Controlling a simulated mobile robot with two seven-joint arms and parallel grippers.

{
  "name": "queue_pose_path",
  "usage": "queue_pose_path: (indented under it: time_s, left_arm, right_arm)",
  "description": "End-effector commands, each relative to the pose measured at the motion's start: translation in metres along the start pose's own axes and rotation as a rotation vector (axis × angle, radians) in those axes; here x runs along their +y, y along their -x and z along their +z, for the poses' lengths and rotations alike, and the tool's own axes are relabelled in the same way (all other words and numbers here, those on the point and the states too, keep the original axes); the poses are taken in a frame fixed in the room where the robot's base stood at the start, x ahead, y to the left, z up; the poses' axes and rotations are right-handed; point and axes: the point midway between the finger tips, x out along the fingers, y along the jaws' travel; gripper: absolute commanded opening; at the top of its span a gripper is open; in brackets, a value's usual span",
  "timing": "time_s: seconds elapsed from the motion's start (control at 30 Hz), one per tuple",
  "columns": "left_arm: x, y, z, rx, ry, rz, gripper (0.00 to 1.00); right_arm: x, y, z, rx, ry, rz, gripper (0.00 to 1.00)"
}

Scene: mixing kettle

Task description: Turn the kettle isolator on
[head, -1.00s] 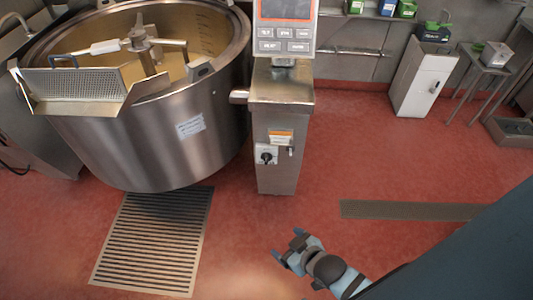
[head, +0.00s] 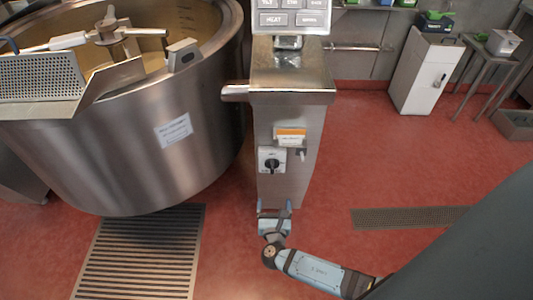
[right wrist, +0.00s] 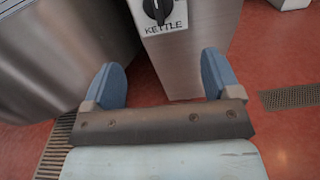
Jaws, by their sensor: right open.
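The kettle isolator (head: 272,160) is a black rotary knob on a pale square plate, low on the front of the steel control pedestal (head: 290,85). In the right wrist view the isolator knob (right wrist: 158,10) shows at the top, above the printed word KETTLE, partly cut by the frame edge. My right gripper (head: 274,207) is open and empty in front of the pedestal, below the isolator and apart from it. In the right wrist view its two blue fingers (right wrist: 165,80) stand wide apart with the pedestal's lower front beyond them. My left gripper is out of view.
The large steel kettle (head: 140,150) stands left of the pedestal. An orange label (head: 290,136) and a small fitting (head: 301,155) sit just above and right of the isolator.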

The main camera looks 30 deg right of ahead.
Motion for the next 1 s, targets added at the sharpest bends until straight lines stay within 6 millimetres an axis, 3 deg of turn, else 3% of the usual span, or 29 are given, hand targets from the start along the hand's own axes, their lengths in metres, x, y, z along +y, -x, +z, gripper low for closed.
queue_pose_path:
  time_s: [0.33, 0.73, 1.0]
  left_arm:
    - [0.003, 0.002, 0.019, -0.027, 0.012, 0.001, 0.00]
    - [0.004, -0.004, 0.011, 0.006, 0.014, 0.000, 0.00]
    - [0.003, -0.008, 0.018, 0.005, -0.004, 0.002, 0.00]
  right_arm:
    - [0.003, -0.026, 0.002, -0.028, 0.035, 0.004, 0.83]
    - [0.003, -0.074, 0.002, -0.025, 0.031, 0.004, 0.83]
    - [0.003, -0.107, 0.003, -0.026, 0.032, 0.004, 0.83]
